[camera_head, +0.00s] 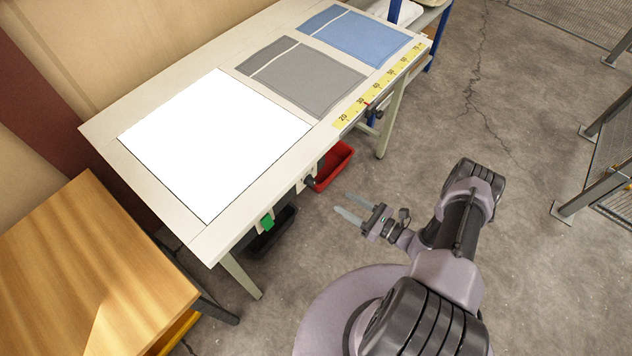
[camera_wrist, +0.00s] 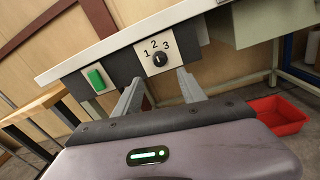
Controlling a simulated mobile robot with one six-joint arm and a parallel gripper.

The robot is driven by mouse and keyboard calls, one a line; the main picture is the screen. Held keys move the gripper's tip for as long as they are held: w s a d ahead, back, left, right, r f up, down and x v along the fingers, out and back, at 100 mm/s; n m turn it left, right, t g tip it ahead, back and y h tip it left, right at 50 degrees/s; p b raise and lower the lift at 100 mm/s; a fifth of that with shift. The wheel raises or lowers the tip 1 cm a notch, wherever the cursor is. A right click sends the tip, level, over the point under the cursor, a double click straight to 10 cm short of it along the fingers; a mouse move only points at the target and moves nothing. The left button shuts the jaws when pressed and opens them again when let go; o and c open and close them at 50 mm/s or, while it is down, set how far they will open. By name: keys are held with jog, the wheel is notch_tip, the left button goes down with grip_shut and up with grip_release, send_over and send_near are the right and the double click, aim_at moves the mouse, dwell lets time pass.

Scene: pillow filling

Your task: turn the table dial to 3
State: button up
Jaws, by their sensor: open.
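The table dial (camera_wrist: 159,59) is a round black knob on a pale plate under the table's front edge, with the numbers 1, 2 and 3 above it. Its pointer seems to point up toward 2, but it is small. The dial also shows in the head view (camera_head: 309,180), seen from above. My gripper (camera_wrist: 160,84) is open and empty, its two grey fingers apart and aimed toward the dial. In the head view my gripper (camera_head: 343,205) is in front of the table edge, apart from the dial, to its right and lower in the picture.
A green switch (camera_wrist: 95,79) sits left of the dial. A red bin (camera_wrist: 268,116) stands low on the right, and a dark bin (camera_head: 271,232) is under the table. The table (camera_head: 215,232) carries a white panel (camera_head: 215,145) and grey and blue cloths. A wooden table (camera_head: 90,265) stands at left.

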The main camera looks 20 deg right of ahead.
aim_at(315, 183)
jog(key=b+x, duration=0.1)
jog(key=x, duration=1.1)
grip_shut()
